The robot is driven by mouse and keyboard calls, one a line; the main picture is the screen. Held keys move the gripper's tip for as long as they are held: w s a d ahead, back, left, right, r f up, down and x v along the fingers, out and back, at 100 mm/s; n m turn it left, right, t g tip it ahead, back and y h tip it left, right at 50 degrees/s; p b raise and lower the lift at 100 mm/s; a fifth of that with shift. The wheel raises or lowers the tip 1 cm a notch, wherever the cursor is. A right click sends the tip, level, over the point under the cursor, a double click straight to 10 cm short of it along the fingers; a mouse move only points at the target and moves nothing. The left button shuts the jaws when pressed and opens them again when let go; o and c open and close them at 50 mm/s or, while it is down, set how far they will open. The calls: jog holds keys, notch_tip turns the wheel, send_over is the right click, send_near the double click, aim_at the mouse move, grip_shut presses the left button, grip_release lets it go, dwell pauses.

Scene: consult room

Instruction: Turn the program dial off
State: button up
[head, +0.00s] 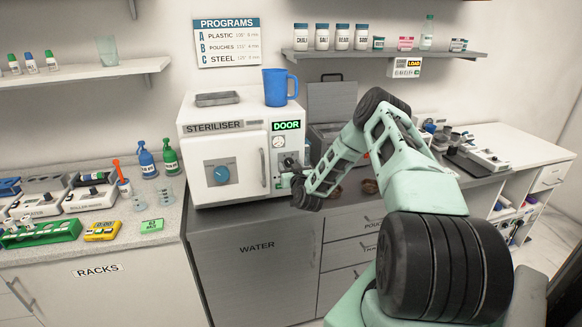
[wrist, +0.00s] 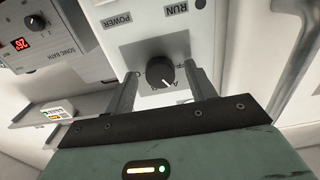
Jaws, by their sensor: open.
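The program dial, a round black knob (wrist: 160,71) with a white pointer line, sits on a grey plate on the steriliser's front. In the wrist view its pointer slants to the lower right; the letters around it are small and partly hidden. My gripper (wrist: 162,75) is open, with one finger on each side of the knob; I cannot tell whether they touch it.
A blue mug (head: 280,88) and a metal tray (head: 217,99) stand on top. A PROGRAMS chart (head: 227,43) hangs above. A sonic bath (wrist: 45,45) shows beside it.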

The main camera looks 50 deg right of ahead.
jog(key=c, duration=1)
jog(key=shift+o, duration=0.2)
jog(key=shift+n+b, duration=0.4)
jog(key=shift+b, duration=0.05)
jog(key=n+b, duration=0.1)
jog(key=b, duration=0.1)
jog(key=n+b, duration=0.3)
jog(key=shift+a+f+n+b, duration=0.1)
jog(key=shift+f+n+b, duration=0.2)
jog(key=shift+b, duration=0.1)
jog(key=n+b, duration=0.4)
jog(key=b, duration=0.1)
jog(key=n+b, duration=0.2)
jog(key=b, duration=0.1)
jog(key=shift+r, duration=0.25)
jog(key=shift+s+n+b, duration=0.1)
jog(key=shift+n+b, duration=0.25)
jog(key=shift+n, duration=0.05)
